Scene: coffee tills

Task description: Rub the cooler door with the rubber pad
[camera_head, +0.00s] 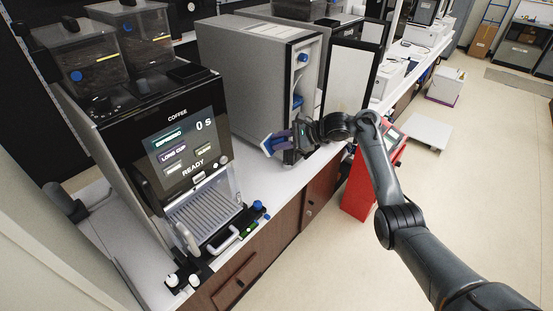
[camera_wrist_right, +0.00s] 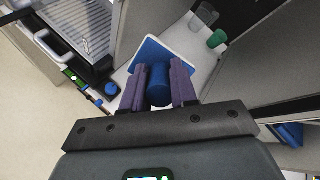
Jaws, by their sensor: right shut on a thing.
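My right gripper (camera_head: 280,142) is shut on the rubber pad (camera_head: 267,146), in front of the grey cooler (camera_head: 248,70) and above the counter. In the right wrist view, the gripper's purple fingers (camera_wrist_right: 159,88) clasp the pad's blue round handle (camera_wrist_right: 159,76), and the flat blue pad (camera_wrist_right: 146,52) lies beyond them. The pad looks apart from the cooler in the head view. A pale panel in a dark frame (camera_head: 346,80) stands to the right of the cooler's front; I cannot tell for sure if it is the cooler door. My left gripper is out of view.
The coffee machine (camera_head: 185,150) stands left of the cooler, with its drip tray (camera_head: 203,212) in front. Small items line the counter edge (camera_head: 240,228). A green cup (camera_wrist_right: 217,38) shows in the right wrist view. A red stand (camera_head: 365,185) is beyond my right wrist.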

